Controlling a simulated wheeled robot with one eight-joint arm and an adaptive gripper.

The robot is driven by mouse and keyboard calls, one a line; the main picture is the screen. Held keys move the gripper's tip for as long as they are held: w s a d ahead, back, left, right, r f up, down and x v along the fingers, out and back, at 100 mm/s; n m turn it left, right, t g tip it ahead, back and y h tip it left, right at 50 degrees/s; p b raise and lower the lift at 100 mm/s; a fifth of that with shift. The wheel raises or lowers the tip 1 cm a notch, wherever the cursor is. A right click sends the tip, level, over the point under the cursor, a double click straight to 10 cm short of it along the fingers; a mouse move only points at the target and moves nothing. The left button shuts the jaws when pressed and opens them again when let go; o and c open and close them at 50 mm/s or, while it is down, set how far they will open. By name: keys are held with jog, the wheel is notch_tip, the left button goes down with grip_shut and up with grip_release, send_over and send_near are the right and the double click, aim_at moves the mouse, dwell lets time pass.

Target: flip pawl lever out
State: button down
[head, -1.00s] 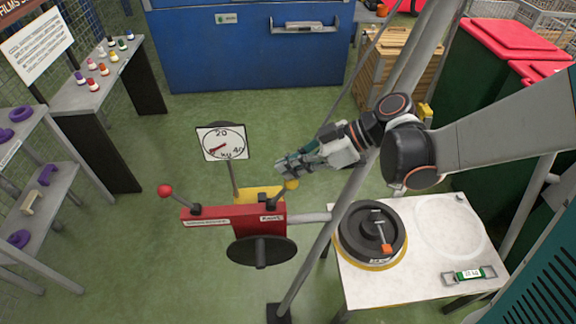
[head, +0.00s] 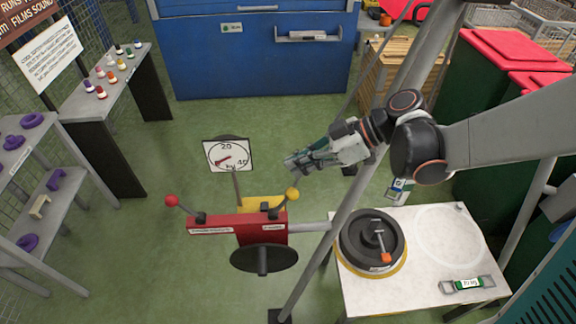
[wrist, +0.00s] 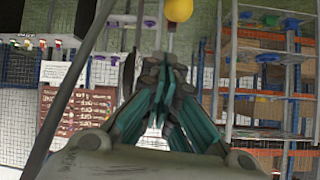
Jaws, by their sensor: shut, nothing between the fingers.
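A red housing (head: 236,228) carries two levers. The lever with a yellow ball knob (head: 292,194) rises from the right end, beside a small label too blurred to read surely, and leans up and right. The lever with a red ball knob (head: 172,201) leans up and left from the left end. My gripper (head: 290,163) is shut and empty, just above the yellow knob in the head view, apart from it. In the wrist view the yellow knob (wrist: 179,9) shows at the top edge, beyond my closed fingertips (wrist: 163,62).
A dial gauge (head: 228,155) stands behind the housing, and a dark handwheel (head: 264,258) is in front. A grey slanted post (head: 345,215) rises right of the housing. A white table (head: 425,290) with a dark round weight (head: 371,241) stands right. Green floor is open to the left.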

jog(key=shift+d+f+p+v, duration=0.1)
jog(key=shift+f+p+v, duration=0.05)
jog(key=shift+v, duration=0.75)
jog(key=shift+d+f+p+v, duration=0.15)
jog(key=shift+f+p+v, duration=0.05)
jog(key=shift+v, duration=0.7)
jog(key=shift+d+f+p+v, duration=0.1)
jog(key=shift+f+p+v, duration=0.05)
jog(key=shift+v, duration=0.8)
jog(key=s+d+r+m+t+h+b, duration=0.2)
jog(key=s+d+m+t+h, duration=0.5)
jog(key=s+d+m+h, duration=0.3)
jog(key=d+m+h, duration=0.1)
jog(key=d+m, duration=0.2)
jog(key=m, duration=0.3)
jog(key=shift+d+m+t+b, duration=0.3)
jog(key=shift+d+m, duration=0.1)
jog(key=shift+s+a+f, duration=0.1)
jog(key=shift+a, duration=0.1)
